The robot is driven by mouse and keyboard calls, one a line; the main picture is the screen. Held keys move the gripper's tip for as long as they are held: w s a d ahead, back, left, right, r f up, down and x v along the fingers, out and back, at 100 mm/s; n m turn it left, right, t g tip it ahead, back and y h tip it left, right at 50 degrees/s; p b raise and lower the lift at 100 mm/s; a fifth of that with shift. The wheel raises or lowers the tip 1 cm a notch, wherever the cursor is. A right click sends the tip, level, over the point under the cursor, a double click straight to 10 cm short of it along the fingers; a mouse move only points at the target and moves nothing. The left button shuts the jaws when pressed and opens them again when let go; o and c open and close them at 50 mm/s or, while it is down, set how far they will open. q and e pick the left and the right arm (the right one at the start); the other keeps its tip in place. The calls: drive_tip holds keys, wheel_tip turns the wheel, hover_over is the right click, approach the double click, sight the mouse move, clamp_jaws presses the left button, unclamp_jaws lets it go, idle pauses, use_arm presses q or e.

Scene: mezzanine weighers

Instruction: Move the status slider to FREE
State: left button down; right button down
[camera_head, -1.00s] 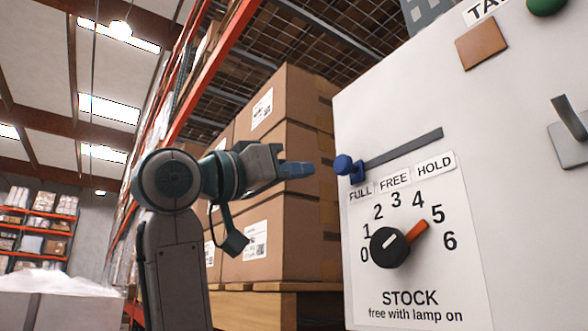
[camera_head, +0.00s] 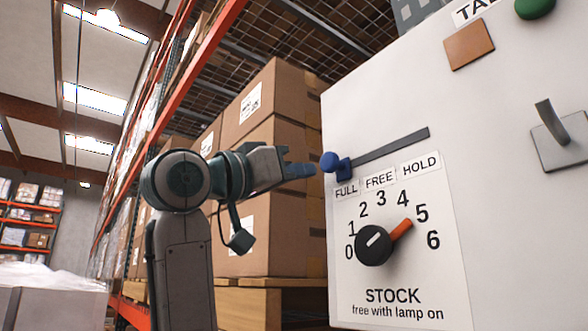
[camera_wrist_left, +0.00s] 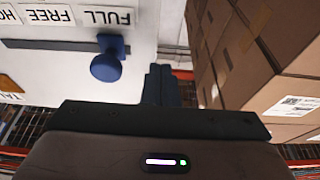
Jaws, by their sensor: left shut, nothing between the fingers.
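The status slider's blue knob (camera_head: 330,162) sits at the left end of a dark slot (camera_head: 392,146) on the white panel, above the FULL label (camera_head: 346,190). The FREE label (camera_head: 379,180) and HOLD label (camera_head: 419,166) lie to its right. My left gripper (camera_head: 312,170) is shut and empty, its blue-grey fingertips just left of the knob in the head view. In the left wrist view the knob (camera_wrist_left: 107,62) is left of the shut fingers (camera_wrist_left: 161,86), with a small gap between them. My right gripper is not in view.
Below the slider is a black STOCK dial (camera_head: 374,245) with a 0 to 6 scale and an orange marker (camera_head: 401,229). A metal lever (camera_head: 550,122), a brown square (camera_head: 469,45) and a green knob (camera_head: 534,7) are on the panel. Stacked cartons (camera_head: 272,110) stand behind my left arm.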

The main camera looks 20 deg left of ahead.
use_arm(q)
drive_tip(key=shift+w+d, duration=0.4)
drive_tip(key=shift+w, duration=0.15)
drive_tip(key=shift+w+d, duration=0.1)
drive_tip(key=shift+s, duration=0.2)
drive_tip(key=shift+a, duration=0.2)
drive_tip(key=shift+s+d, duration=0.1)
drive_tip(key=shift+s, duration=0.05)
